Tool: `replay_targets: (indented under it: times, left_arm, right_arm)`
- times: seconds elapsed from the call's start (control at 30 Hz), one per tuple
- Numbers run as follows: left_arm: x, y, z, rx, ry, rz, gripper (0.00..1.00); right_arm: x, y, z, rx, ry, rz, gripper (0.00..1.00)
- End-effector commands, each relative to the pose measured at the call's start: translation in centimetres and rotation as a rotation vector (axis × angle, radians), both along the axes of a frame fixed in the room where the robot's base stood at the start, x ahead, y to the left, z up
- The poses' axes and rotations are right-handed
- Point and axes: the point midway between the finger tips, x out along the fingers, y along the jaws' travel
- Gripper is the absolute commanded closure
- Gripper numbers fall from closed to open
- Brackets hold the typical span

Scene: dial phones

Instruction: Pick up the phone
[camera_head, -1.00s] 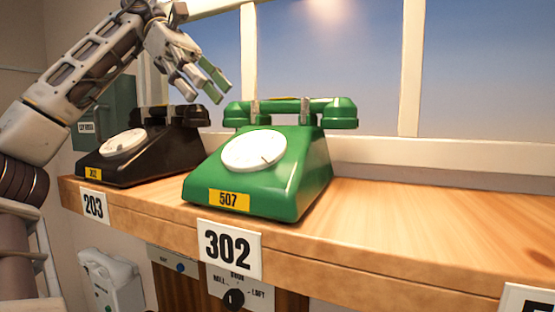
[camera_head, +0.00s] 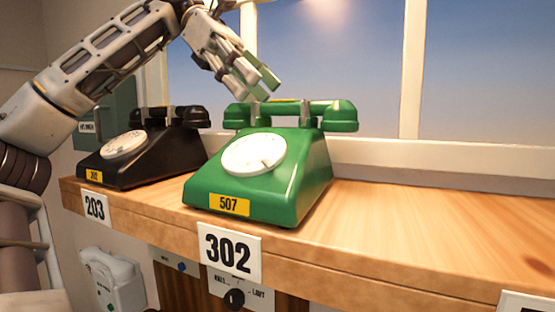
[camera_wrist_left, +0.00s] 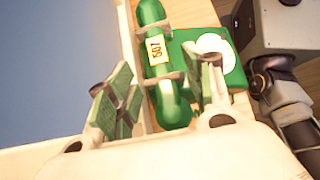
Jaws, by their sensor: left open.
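The green dial phone (camera_head: 262,180) stands on the wooden shelf with a white dial and a yellow 507 label. Its green handset (camera_head: 300,112) rests across the cradle on top. My left gripper (camera_head: 258,88) is open and empty, just above the left part of the handset. My right gripper is not in view.
The wooden shelf (camera_head: 430,225) is clear to the right of the green phone. A window with white frame bars (camera_head: 412,70) stands behind. A white 302 plate (camera_head: 230,250) and a 203 plate (camera_head: 95,207) hang on the shelf's front edge.

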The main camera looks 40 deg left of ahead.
Motion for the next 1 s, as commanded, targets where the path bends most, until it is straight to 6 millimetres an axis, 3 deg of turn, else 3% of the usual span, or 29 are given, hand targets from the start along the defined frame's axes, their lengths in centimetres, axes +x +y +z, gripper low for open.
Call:
replay_targets:
  times: [0.47, 0.7, 1.0]
  left_arm:
    - [0.2, -0.5, 0.0, 0.001, 0.0, 0.0, 0.48]
    - [0.6, -2.0, 0.0, 0.003, 0.002, -0.001, 0.48]
    - [1.2, -3.9, -2.2, 0.001, 0.001, -0.001, 0.48]
  right_arm:
    - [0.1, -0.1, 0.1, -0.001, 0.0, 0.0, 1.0]
    - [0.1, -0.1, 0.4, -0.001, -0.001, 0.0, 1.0]
    - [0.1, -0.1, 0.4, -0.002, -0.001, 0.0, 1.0]
